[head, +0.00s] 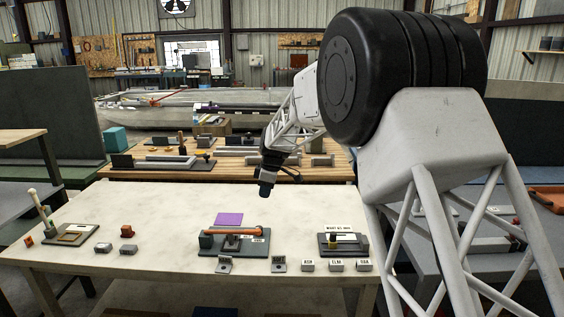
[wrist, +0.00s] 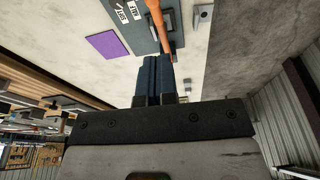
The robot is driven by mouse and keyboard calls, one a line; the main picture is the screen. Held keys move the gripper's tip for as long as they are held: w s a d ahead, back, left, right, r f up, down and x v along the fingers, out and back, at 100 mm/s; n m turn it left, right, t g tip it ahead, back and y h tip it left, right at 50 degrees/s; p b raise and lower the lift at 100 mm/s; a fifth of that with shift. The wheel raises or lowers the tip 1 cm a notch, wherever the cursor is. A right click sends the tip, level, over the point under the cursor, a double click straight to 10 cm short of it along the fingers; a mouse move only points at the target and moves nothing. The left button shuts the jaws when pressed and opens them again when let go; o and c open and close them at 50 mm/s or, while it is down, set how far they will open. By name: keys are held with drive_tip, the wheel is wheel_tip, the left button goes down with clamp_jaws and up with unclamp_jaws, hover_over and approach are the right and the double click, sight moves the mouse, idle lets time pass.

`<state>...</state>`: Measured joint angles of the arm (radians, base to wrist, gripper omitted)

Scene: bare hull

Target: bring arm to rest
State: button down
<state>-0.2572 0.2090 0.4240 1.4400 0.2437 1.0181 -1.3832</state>
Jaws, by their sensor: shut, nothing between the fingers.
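My gripper (head: 264,192) hangs at the end of my arm, above the back part of the white table (head: 160,205) in the head view. In the wrist view its two dark fingers (wrist: 157,62) lie side by side, shut, with nothing between them.
The table holds a middle fixture (head: 220,252) with an orange bar (head: 232,231), a purple sheet (head: 229,219), a right fixture (head: 343,244) and a left board (head: 72,235). Small labelled blocks (head: 336,265) line the front. A wooden bench (head: 120,173) with parts stands behind.

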drive_tip(key=s+d+r+m, duration=0.35)
drive_tip(key=s+d, duration=0.25)
drive_tip(key=s, duration=0.2)
drive_tip(key=s+d+r+m+t+h, duration=0.1)
drive_tip(key=s+d+r+m, duration=0.1)
drive_tip(key=s+d+r, duration=0.5)
drive_tip(key=s+d+r+m, duration=0.2)
drive_tip(key=s+d+m, duration=0.15)
drive_tip(key=s, duration=0.65)
drive_tip(key=s+d+f+m, duration=0.1)
drive_tip(key=s+d+m, duration=0.2)
drive_tip(key=s, duration=0.7)
drive_tip(key=s+d+f+m+t+h, duration=0.1)
drive_tip(key=s+d+f+m, duration=0.1)
drive_tip(key=s, duration=0.8)
drive_tip(key=s+d+f+m, duration=0.2)
drive_tip(key=s+d, duration=0.3)
drive_tip(key=s, duration=0.5)
drive_tip(key=shift+s+f+m+t, duration=0.15)
drive_tip(key=shift+s+m+t, duration=0.2)
drive_tip(key=shift+m, duration=0.45)
